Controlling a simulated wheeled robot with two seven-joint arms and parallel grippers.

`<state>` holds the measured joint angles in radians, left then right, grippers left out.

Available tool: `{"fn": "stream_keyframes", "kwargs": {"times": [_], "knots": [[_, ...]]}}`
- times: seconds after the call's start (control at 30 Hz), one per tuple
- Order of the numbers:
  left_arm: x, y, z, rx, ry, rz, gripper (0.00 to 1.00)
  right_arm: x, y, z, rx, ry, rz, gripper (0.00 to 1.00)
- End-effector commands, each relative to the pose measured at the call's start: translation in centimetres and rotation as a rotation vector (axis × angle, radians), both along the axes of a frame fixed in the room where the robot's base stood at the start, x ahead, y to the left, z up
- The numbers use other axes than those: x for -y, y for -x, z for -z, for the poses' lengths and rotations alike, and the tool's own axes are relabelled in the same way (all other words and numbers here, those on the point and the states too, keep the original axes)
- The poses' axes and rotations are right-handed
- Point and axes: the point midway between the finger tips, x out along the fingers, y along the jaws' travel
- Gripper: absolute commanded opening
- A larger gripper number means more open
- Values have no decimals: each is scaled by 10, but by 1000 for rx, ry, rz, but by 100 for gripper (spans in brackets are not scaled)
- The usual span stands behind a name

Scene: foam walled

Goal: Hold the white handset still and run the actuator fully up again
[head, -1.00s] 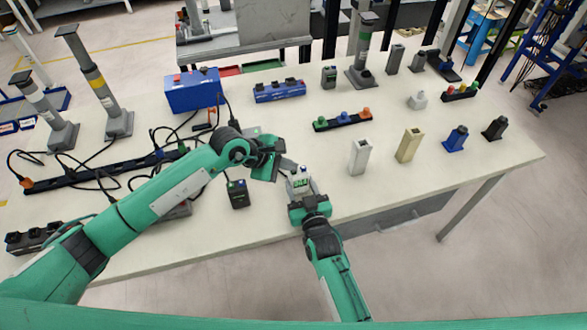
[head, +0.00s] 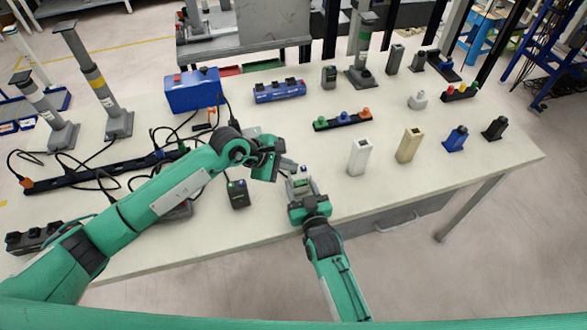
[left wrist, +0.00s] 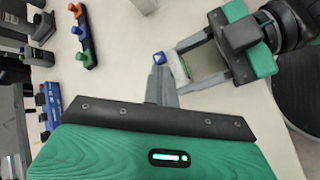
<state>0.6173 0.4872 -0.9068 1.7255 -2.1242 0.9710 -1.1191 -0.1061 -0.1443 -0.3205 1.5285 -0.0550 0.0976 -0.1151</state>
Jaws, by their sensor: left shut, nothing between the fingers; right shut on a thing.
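The white handset (head: 299,184) is upright above the table's front edge, with my right gripper (head: 301,193) shut on it from the front. In the left wrist view the handset (left wrist: 179,68) sits between the right gripper's fingers (left wrist: 196,62), and a blue button (left wrist: 159,58) shows on its end. My left gripper (head: 284,165) is shut and empty, its fingertips close to the handset's top. In the left wrist view its tips (left wrist: 159,76) are right by the blue button; I cannot tell if they touch. Grey column actuators (head: 94,80) stand at the left; another (head: 363,50) stands at the back.
A black box (head: 238,194) stands left of the handset. A white block (head: 359,157) and a beige block (head: 408,146) stand to the right. Black power strips and loose cables (head: 90,172) lie at the left.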

Motion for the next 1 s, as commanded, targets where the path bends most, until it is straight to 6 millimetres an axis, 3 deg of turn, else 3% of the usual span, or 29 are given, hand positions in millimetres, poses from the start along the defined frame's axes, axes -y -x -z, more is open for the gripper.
{"fn": "stream_keyframes", "kwargs": {"times": [0.67, 1.0], "knots": [[0, 0, 1, -1, -2, 1, 0, 0, 0, 0, 1, 0, 0, 23], [0, 0, -14, 0, -2, 1, 0, 0, 0, 0, 1, 0, 0, 23]]}}
